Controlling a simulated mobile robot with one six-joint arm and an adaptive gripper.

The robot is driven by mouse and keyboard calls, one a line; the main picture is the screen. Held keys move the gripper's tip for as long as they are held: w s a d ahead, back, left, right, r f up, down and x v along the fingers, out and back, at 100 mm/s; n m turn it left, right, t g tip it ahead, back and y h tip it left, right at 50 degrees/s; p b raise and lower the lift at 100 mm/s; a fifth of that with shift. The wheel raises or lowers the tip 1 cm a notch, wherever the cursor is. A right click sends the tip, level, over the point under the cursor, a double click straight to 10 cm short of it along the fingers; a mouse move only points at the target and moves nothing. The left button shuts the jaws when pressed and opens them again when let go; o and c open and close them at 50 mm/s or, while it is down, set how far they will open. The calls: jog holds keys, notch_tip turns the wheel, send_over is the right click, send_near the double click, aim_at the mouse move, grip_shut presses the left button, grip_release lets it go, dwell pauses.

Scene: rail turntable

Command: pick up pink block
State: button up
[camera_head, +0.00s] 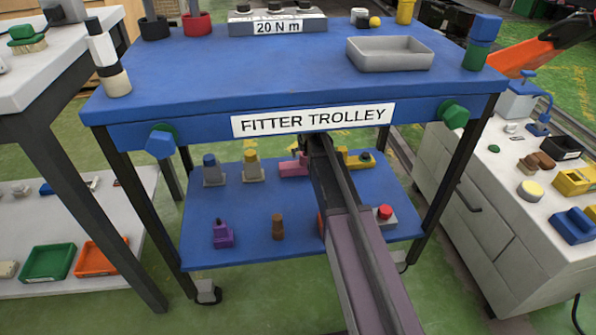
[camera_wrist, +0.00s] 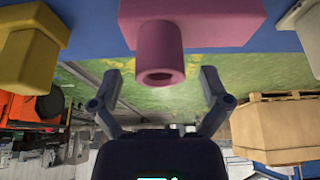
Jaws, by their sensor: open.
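The pink block (camera_head: 292,168) lies on the lower blue shelf of the trolley, partly hidden by my arm. In the wrist view the pink block (camera_wrist: 225,20) fills the top middle, and its hollow round stub points toward my gripper. My gripper (camera_wrist: 159,78) is open and empty, with one finger on each side of the stub's end. The fingertips appear apart from the pink surface. In the head view my gripper (camera_head: 312,142) is just under the top's front edge, and its fingers are hard to make out.
A yellow-topped grey piece (camera_head: 252,166) stands left of the pink block and a yellow piece (camera_head: 358,158) right of it. Nearer stand a purple piece (camera_head: 222,234), a brown peg (camera_head: 278,228) and a red button box (camera_head: 384,214). The trolley's upper top (camera_head: 230,70) overhangs the shelf.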

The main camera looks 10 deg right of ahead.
jog(key=shift+b+x, duration=0.8)
jog(key=shift+x, duration=0.4)
grip_shut()
